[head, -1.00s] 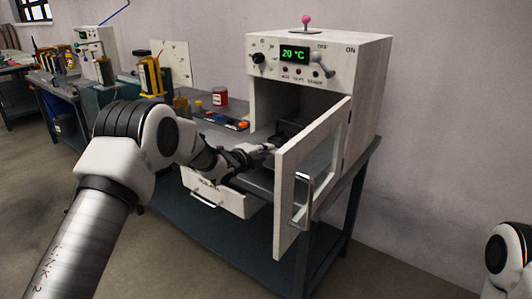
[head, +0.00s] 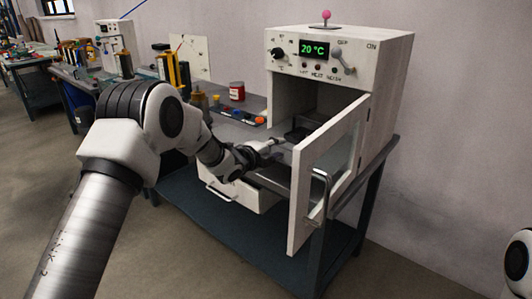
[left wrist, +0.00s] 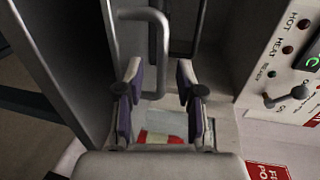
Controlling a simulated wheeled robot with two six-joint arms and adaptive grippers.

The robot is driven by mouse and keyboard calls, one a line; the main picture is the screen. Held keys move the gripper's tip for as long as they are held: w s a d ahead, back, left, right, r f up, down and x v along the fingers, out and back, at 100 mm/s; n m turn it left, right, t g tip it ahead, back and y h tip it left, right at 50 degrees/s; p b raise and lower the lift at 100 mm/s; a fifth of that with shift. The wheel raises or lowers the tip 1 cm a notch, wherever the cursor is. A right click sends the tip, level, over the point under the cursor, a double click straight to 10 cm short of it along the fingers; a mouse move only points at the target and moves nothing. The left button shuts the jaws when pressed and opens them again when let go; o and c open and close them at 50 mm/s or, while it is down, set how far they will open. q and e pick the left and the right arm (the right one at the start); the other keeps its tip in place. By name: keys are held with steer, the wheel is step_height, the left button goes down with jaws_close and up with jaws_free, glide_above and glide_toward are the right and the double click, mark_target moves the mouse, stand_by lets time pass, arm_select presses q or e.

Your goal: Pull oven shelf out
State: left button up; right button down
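The white oven (head: 388,70) stands on a dark bench with its door (head: 325,175) swung open toward me. A grey metal shelf (head: 272,174) lies low in the opening, with a dark tray (head: 300,132) inside behind it. My left gripper (head: 282,142) is at the oven opening, beside the open door. In the left wrist view my left gripper (left wrist: 157,92) has its fingers apart. A grey bent handle (left wrist: 160,40) reaches down between them; whether the fingers touch it I cannot tell. My right gripper is out of view.
A drawer (head: 235,190) sticks out below the bench top. The door handle (head: 323,198) juts toward me. Open floor lies in front.

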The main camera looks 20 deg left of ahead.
arm_select(q)
steer(key=v, duration=0.9)
